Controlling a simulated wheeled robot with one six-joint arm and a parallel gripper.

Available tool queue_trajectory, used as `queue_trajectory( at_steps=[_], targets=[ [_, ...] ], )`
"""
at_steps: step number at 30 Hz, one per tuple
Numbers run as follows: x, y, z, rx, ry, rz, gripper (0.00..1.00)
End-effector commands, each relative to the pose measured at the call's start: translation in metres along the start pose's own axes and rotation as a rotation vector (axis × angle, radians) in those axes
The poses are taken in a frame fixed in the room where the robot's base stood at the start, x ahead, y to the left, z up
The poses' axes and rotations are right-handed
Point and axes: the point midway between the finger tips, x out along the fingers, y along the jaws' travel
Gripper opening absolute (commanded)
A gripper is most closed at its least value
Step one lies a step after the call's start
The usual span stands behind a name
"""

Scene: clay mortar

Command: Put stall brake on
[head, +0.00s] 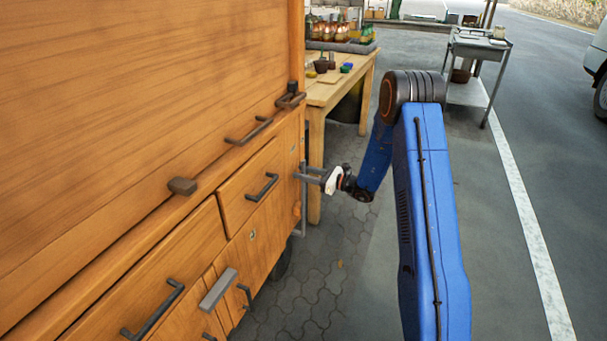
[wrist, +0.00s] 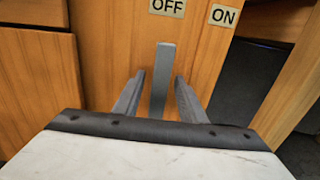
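The brake lever (wrist: 161,75) is a grey upright bar on the wooden side of the stall in the wrist view. Its top is below the OFF label (wrist: 168,7), left of the ON label (wrist: 223,15). My gripper (wrist: 160,86) is open, with one finger on each side of the lever and a visible gap on both sides. The lever's lower end is hidden behind my gripper's body. In the head view my gripper (head: 308,172) is at the right end of the wooden stall (head: 160,90); I cannot clearly tell the lever there.
The stall front has drawers with dark handles (head: 262,187). A wooden table (head: 325,92) with pots and small items stands behind my gripper. A grey cart (head: 478,45) stands further back. Paving (head: 310,290) right of the stall is clear.

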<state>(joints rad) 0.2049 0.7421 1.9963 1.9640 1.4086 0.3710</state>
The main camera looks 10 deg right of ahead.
Motion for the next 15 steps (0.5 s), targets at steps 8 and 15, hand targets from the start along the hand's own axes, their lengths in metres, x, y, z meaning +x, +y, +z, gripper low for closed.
queue_trajectory(
  at_steps=[8,15],
  targets=[
    [0.0,0.0,0.0,0.0,0.0,0.0,0.0],
    [-0.001,-0.015,-0.001,0.071,0.0,0.0,0.0]
  ],
)
